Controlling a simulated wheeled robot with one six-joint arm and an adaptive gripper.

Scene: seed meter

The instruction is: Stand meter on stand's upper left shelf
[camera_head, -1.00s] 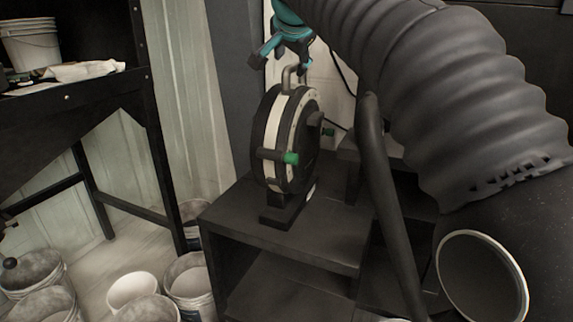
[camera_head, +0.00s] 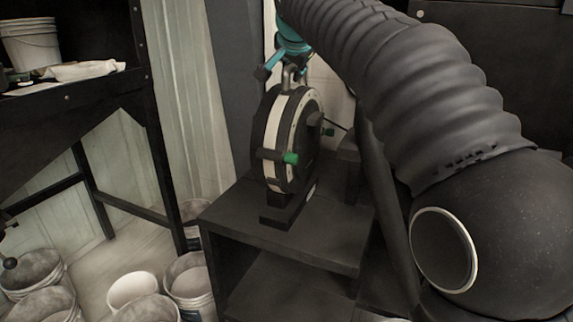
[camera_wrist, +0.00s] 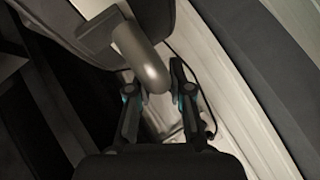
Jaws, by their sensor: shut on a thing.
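The meter (camera_head: 272,135) is a round black drum with a pale band, green-tipped knobs and a metal loop handle (camera_head: 289,76) on top. It stands upright on its dark foot on the stand's upper left shelf (camera_head: 325,235). My gripper (camera_head: 283,69), with teal parts, is at the handle from above. In the wrist view, my gripper (camera_wrist: 157,78) has its two fingers on either side of the curved handle (camera_wrist: 145,55), shut on it. The far finger is partly hidden in the head view.
My thick ribbed arm covers the right side of the stand. A dark bench (camera_head: 70,120) stands at left, with several white buckets (camera_head: 190,280) on the floor below. A wall and dark post (camera_head: 228,90) are close behind the stand.

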